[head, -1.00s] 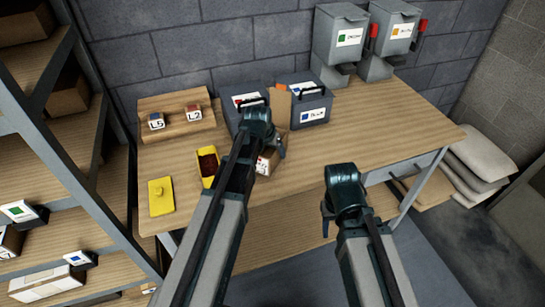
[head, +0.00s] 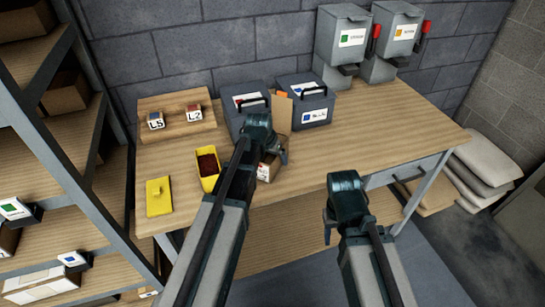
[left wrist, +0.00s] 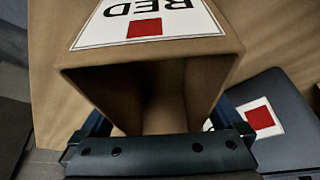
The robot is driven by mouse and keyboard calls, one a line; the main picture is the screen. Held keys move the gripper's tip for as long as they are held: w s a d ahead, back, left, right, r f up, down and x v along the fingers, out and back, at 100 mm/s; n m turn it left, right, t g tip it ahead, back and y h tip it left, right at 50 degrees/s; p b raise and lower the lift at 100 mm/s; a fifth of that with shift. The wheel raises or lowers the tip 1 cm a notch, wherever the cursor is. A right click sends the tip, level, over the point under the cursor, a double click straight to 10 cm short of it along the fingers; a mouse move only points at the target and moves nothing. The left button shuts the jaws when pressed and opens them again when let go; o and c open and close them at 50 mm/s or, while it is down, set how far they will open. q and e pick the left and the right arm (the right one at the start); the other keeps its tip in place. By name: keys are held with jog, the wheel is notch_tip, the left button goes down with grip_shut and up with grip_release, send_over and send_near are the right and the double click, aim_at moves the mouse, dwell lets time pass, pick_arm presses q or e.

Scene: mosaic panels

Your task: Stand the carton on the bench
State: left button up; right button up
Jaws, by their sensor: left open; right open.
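The brown carton (head: 265,173) is on the bench (head: 310,180), partly hidden behind my left arm in the head view. In the left wrist view the carton (left wrist: 150,60) shows its open, empty mouth facing the camera and a white label with RED and a red square, upside down. My left gripper (left wrist: 155,122) is open, with a finger on each side of the carton's mouth; I cannot tell if they touch it. My right gripper (head: 330,220) is open and empty, in front of the bench edge.
Two dark bins (head: 305,108) stand behind the carton. Grey dispensers (head: 342,40) stand at the back. The bench's right side is clear.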

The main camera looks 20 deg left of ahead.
pick_arm(q)
jog(key=d+p+v, duration=0.1)
jog(key=p+v, duration=1)
jog(key=v, duration=0.1)
jog(key=s+d+g+y, duration=0.1)
jog(key=s+d+g, duration=0.1)
jog(key=s+d, duration=0.4)
jog(key=s+d+f+m+g+y, duration=0.1)
jog(key=s+d+g, duration=0.2)
jog(key=s, duration=1)
jog(key=d, duration=0.3)
jog(key=shift+s+d+m, duration=0.3)
jog(key=shift+s+d, duration=0.05)
jog(key=shift+s, duration=0.05)
jog(key=shift+f+b, duration=0.6)
jog(key=shift+f, duration=0.2)
jog(key=shift+c, duration=0.2)
